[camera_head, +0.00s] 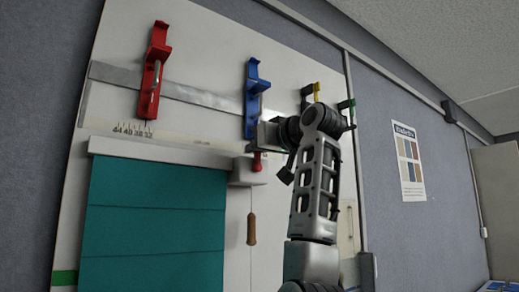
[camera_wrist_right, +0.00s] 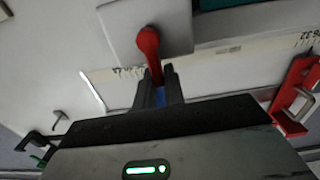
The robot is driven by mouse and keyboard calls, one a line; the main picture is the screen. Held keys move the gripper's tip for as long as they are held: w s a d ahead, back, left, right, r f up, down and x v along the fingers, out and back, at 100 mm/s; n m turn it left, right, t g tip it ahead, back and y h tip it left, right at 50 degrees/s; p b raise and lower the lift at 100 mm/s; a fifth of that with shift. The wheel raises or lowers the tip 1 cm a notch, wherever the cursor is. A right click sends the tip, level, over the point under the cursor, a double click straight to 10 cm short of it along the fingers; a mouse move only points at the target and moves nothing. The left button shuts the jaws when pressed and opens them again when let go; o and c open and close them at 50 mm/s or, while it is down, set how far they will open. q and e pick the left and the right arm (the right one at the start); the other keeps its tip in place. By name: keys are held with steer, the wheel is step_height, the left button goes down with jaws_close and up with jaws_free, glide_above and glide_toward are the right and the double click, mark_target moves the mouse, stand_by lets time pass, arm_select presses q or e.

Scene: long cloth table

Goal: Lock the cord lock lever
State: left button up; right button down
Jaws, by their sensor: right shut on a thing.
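The cord lock is a pale box (camera_head: 247,175) at the upper right corner of the teal blind. It also shows in the right wrist view (camera_wrist_right: 118,27). Its red lever (camera_head: 257,163) stands out from the box, and in the right wrist view the lever (camera_wrist_right: 148,45) runs from its round pivot down between my fingertips. My right gripper (camera_head: 260,147) is shut on the lever's free end, and its fingers (camera_wrist_right: 158,88) hide the tip. The left gripper is not in view.
A teal blind (camera_head: 150,225) hangs on the white board, with a wooden cord pull (camera_head: 251,229) beside it. A metal rail (camera_head: 185,93) carries a red bracket (camera_head: 153,72) and a blue bracket (camera_head: 252,95) above. A colour chart (camera_head: 409,160) hangs on the grey wall.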

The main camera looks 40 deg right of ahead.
steer(key=c, duration=1.5)
jaws_free()
steer(key=shift+s+r, duration=0.1)
steer(key=shift+s, duration=0.2)
arm_select(q)
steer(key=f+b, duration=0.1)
steer(key=b, duration=0.1)
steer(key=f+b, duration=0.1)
steer(key=b, duration=0.2)
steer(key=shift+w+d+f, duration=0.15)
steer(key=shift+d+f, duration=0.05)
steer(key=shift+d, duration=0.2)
arm_select(e)
steer(key=s, duration=0.5)
steer(key=s+a, duration=0.1)
steer(key=s, duration=0.9)
steer(key=shift+s+a, duration=0.25)
steer(key=shift+a, duration=0.15)
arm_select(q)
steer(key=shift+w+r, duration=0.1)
arm_select(e)
steer(key=shift+w, duration=0.15)
